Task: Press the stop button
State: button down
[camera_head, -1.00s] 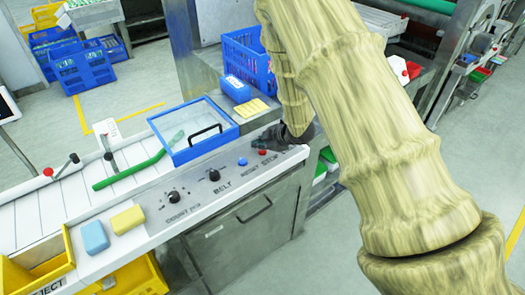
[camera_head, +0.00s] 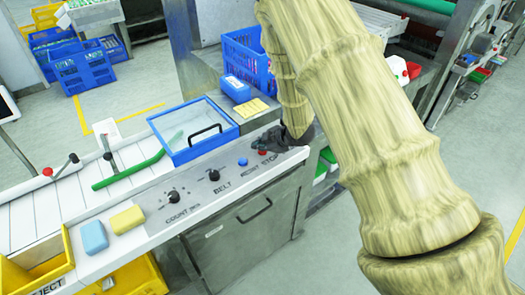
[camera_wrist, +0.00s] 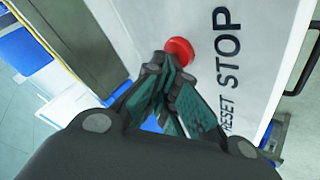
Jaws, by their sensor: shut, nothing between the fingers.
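The stop button is a round red knob (camera_wrist: 180,51) beside the printed word STOP on the white panel, in the wrist view. In the head view the red button (camera_head: 262,153) is a small dot by my gripper (camera_head: 262,147). My gripper (camera_wrist: 166,72) is shut and empty, with its fingertips right at the near edge of the red button in the wrist view. I cannot tell whether they touch it. A blue button (camera_head: 242,161) sits left of the red one, by the RESET label.
Two black knobs (camera_head: 213,175) are further left on the panel. A clear-lidded blue box (camera_head: 192,131) stands just behind the buttons. A blue block (camera_head: 235,89) and a blue crate (camera_head: 245,57) are farther back. Yellow and blue blocks lie at the panel's left.

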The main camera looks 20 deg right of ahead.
aim_at(261, 152)
dwell(0.6)
jog(key=shift+r+p, duration=0.65)
jog(key=shift+r, duration=0.15)
notch_tip(261, 152, up, 5)
jog(key=p, duration=0.3)
jog(key=shift+p, duration=0.3)
dwell(0.7)
